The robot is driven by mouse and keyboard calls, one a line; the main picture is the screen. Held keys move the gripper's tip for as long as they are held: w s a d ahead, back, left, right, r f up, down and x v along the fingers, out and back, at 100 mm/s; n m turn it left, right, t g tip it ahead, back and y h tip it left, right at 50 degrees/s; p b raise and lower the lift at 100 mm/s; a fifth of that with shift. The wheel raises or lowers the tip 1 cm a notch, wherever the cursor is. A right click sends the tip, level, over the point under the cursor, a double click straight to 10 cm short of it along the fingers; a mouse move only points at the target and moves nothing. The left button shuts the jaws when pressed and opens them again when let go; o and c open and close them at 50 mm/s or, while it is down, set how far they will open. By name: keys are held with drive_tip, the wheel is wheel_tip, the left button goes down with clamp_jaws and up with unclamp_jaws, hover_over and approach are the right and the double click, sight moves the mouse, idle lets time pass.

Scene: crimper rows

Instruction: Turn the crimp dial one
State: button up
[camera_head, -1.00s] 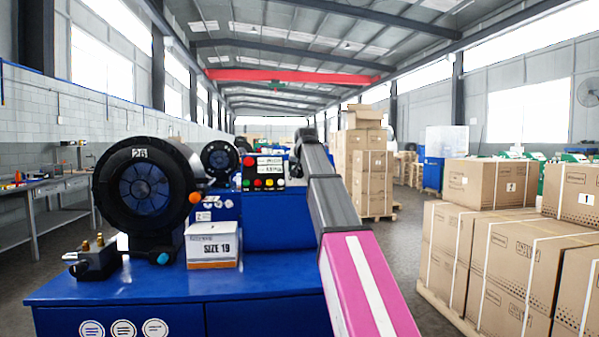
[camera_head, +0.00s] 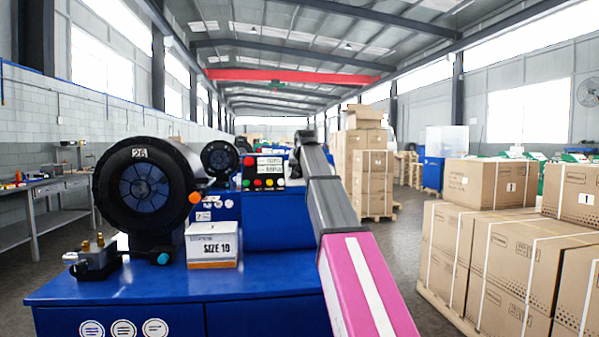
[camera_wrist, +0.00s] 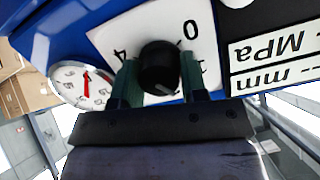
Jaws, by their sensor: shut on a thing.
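The crimp dial is a round black knob (camera_wrist: 159,68) on a white scale plate (camera_wrist: 112,38) in the wrist view. The digits 0 and 4 show upside down on the plate; other marks are partly hidden. My gripper (camera_wrist: 160,82) is shut on the knob, with one dark green finger on each side of it. In the head view my pink and grey arm reaches to the right side of the control panel (camera_head: 264,172); my gripper and the knob are hidden there.
A round gauge with a red needle (camera_wrist: 84,86) sits close beside my gripper, and a display panel (camera_wrist: 275,55) lies on the other side. A black crimper head (camera_head: 145,195) and a SIZE 19 box (camera_head: 212,245) stand on the blue bench (camera_head: 215,287). Cartons (camera_head: 490,184) are stacked at right.

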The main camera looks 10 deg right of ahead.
drive_tip(key=n, duration=0.4)
drive_tip(key=shift+h, duration=0.4)
drive_tip(key=n+h, duration=0.1)
drive_tip(key=n, duration=0.3)
drive_tip(key=shift+s, duration=0.1)
drive_tip(key=n+t, duration=0.1)
drive_tip(key=n, duration=0.3)
drive_tip(key=shift+n+t+h, duration=0.3)
drive_tip(key=shift+n+t, duration=0.1)
drive_tip(key=shift+n, duration=1.7)
drive_tip(key=o, duration=0.9)
